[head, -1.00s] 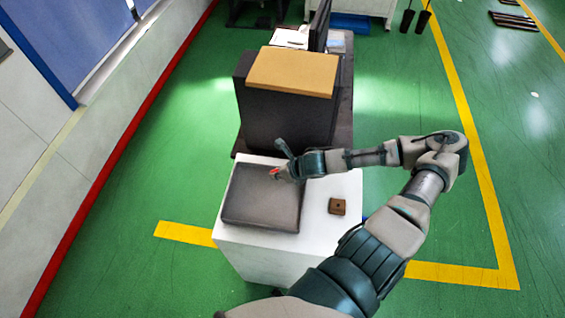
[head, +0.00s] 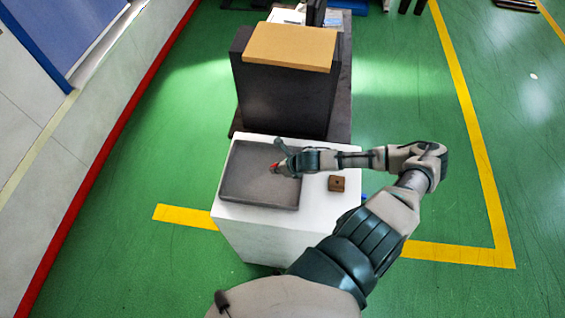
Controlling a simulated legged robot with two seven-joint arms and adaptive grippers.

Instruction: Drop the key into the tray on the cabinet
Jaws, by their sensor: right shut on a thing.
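The tray (head: 245,194) is dark grey and shallow. It lies on top of the white cabinet (head: 265,235), toward its left side. My right gripper (head: 277,165) is over the upper right part of the tray, its arm reaching in from the right. It is shut on a small red thing, which I take for the key (head: 274,168); the fingers hide part of it. I cannot tell how far above the tray floor it is. My left gripper is not in view.
A small brown block (head: 337,184) with a dark spot on top sits on the cabinet right of the tray. Behind stands a tall dark box (head: 285,100) with a tan top board (head: 290,46). Green floor is free to the left and right.

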